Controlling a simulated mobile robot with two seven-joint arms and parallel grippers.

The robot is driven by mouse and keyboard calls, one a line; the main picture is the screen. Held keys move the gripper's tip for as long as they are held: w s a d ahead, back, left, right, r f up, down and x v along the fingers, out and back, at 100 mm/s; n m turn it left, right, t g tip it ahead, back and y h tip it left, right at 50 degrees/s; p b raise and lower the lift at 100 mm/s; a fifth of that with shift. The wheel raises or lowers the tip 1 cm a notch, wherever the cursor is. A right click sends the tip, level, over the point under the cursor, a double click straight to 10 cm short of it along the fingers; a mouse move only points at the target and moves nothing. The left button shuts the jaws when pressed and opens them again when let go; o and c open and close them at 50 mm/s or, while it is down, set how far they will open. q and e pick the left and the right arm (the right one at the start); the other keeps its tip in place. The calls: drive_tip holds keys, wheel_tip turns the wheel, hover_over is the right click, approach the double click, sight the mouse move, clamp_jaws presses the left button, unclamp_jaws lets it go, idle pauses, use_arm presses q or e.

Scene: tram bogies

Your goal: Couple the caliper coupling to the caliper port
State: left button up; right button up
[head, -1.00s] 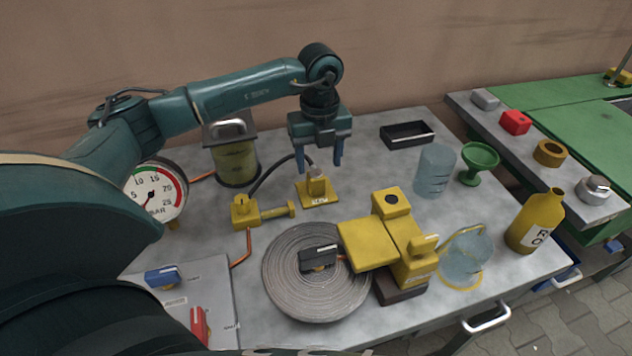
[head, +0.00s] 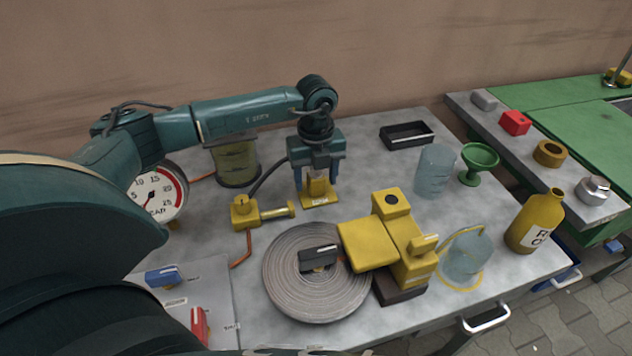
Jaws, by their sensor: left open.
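My left gripper (head: 315,182) points down, its two fingers open, one on each side of a small fitting on a yellow labelled stand (head: 319,200). The black hose (head: 268,174) runs from the yellow cylinder (head: 245,212) to this fitting, which I take for the caliper coupling. The fitting is mostly hidden by the gripper, and I cannot tell whether the fingers touch it. The yellow caliper (head: 368,244) sits over the edge of the grey disc (head: 290,290). A yellow stub (head: 424,243) on its right side may be the caliper port. My right gripper is not in view.
A pressure gauge (head: 157,193) and a yellow fluid reservoir (head: 236,163) stand at left. A clear beaker (head: 435,170), green funnel (head: 479,162), clear jar (head: 467,256) and yellow bottle (head: 533,222) stand right. A black tray (head: 407,135) lies at the back.

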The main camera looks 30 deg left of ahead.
sight(316, 174)
use_arm(q)
drive_tip(key=c, duration=1)
wheel_tip(316, 174, up, 10)
drive_tip(key=shift+r, duration=0.1)
idle(0.5)
